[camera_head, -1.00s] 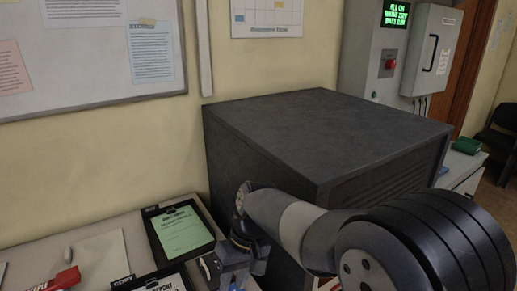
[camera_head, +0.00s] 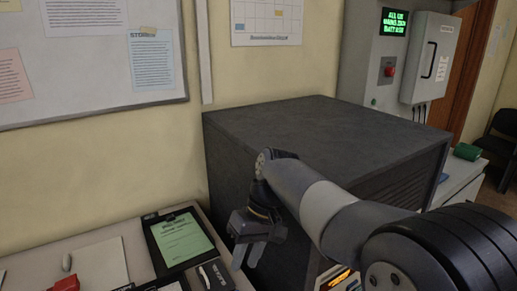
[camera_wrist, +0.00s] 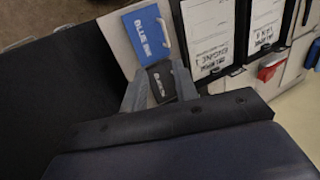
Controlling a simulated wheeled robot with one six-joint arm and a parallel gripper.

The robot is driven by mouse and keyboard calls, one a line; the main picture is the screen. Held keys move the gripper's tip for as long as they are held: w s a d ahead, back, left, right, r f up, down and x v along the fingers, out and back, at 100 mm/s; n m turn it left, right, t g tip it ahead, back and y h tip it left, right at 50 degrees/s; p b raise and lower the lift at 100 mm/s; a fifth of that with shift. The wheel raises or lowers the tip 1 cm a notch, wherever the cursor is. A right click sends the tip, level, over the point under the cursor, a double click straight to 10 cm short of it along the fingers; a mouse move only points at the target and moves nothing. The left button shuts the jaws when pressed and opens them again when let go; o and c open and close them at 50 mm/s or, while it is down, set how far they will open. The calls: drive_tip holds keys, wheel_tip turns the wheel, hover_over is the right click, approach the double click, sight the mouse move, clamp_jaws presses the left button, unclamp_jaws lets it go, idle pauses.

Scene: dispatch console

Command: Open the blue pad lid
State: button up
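The blue pad (camera_wrist: 147,34) lies at the top middle of the wrist view, with "BLUE INK" on its lid, which looks shut. A pale curved strip shows along its right side. I cannot make out the blue pad in the head view. A black pad (camera_wrist: 161,84) sits beside it, nearer my gripper; it also shows in the head view (camera_head: 214,274). My gripper (camera_wrist: 160,69) is open and empty, its two fingers spread on either side of the black pad in the picture. In the head view my gripper (camera_head: 246,263) points down, right of the black pad.
A large dark cabinet (camera_head: 315,135) stands close behind my arm. A clipboard with green paper (camera_head: 182,240) lies left of my gripper. A red stapler (camera_wrist: 270,68) lies beyond the clipboards. A wall panel (camera_head: 430,55) is at the back right.

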drive_tip(key=x, duration=0.9)
drive_tip(key=shift+s+a+r, duration=0.1)
drive_tip(key=shift+s, duration=0.05)
drive_tip(key=shift+s+a+f+t+h+b, duration=0.35)
drive_tip(key=shift+a+t+h+b, duration=0.2)
drive_tip(key=shift+h, duration=0.25)
drive_tip(key=a+f+t+h+b, duration=0.1)
drive_tip(key=s+a+f+t+h+b, duration=0.1)
drive_tip(key=h+b, duration=0.1)
drive_tip(key=shift+s+a, duration=0.1)
drive_tip(key=shift+s, duration=0.05)
wheel_tip(320, 180, up, 11)
drive_tip(key=a+p, duration=0.1)
drive_tip(key=a, duration=0.1)
drive_tip(key=w+d+r+g+y+p, duration=0.2)
drive_tip(key=w+d+g+y+p, duration=0.1)
drive_tip(key=d+p, duration=0.5)
drive_tip(key=shift+d+y, duration=0.4)
drive_tip(key=shift+y, duration=0.2)
